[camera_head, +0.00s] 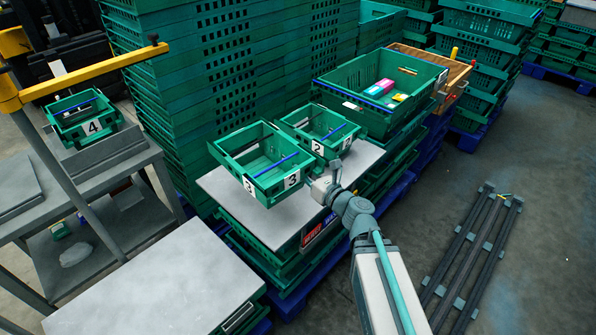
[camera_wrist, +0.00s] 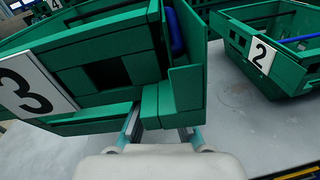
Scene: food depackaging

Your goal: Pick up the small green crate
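Several small green crates show. The crate marked 3 (camera_head: 250,185) is on or just above a grey board, left of my gripper. In the wrist view this crate (camera_wrist: 112,72) fills the upper left, close and tilted in the picture. My gripper (camera_wrist: 160,128) has one finger on each side of its green corner wall and looks shut on it; the fingertips are partly hidden. The crate marked 2 (camera_head: 318,146) stands just behind it, and also shows in the wrist view (camera_wrist: 272,66). The crate marked 4 (camera_head: 84,128) sits on the grey stand at left.
The grey board (camera_head: 225,190) lies on stacked green crates. A larger crate (camera_head: 335,85) with coloured packs stands behind right. Tall crate stacks rise at the back. A yellow bar (camera_head: 90,73) crosses at left.

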